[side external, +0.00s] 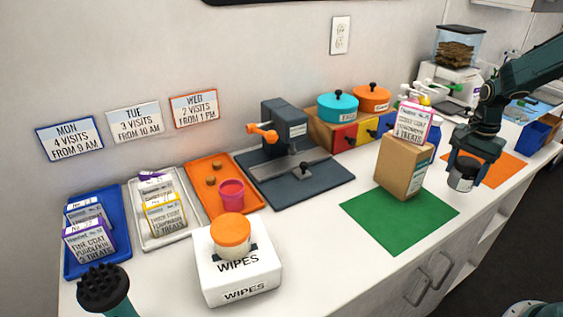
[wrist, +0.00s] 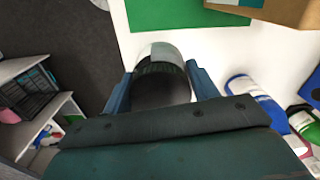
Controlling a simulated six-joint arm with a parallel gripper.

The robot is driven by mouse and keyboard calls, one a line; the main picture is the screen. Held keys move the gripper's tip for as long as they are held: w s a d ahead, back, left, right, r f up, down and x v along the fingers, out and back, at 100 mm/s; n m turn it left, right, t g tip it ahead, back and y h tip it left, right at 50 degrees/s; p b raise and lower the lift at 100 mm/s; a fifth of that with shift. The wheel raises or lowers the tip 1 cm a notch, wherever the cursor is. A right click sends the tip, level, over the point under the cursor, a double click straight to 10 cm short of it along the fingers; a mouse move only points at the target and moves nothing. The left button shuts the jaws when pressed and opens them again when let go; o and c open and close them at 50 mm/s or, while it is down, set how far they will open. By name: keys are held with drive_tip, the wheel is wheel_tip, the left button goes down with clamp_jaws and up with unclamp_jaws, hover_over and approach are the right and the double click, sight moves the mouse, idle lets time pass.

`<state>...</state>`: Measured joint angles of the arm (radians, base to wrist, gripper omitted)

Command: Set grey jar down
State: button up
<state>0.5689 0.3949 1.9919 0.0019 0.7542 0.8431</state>
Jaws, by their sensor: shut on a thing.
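The grey jar (side external: 462,181) is between the fingers of my gripper (side external: 467,164), which is shut on it. The jar has a dark top and a pale label band, and looks about upright. It is near the front edge of the white counter (side external: 330,250), right of the green mat (side external: 385,232) and in front of the orange mat (side external: 501,168). I cannot tell whether its base touches the counter. In the wrist view the jar (wrist: 165,52) sits between the two blue fingers, its lower part hidden by them.
A cardboard box (side external: 400,168) with a pink-edged tag stands on the green mat, left of my gripper. Behind are coloured drawers (side external: 345,138) with lidded pots, and a blue bin (side external: 535,135) stands far right. The dark floor (wrist: 70,30) lies beyond the counter edge.

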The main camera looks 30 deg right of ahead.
sight(460, 182)
drive_tip(key=shift+f, duration=2.1)
drive_tip(key=shift+f, duration=0.1)
drive_tip(key=o, duration=1.1)
wheel_tip(460, 182, up, 12)
drive_tip(key=shift+f, duration=0.25)
drive_tip(key=shift+r, duration=0.4)
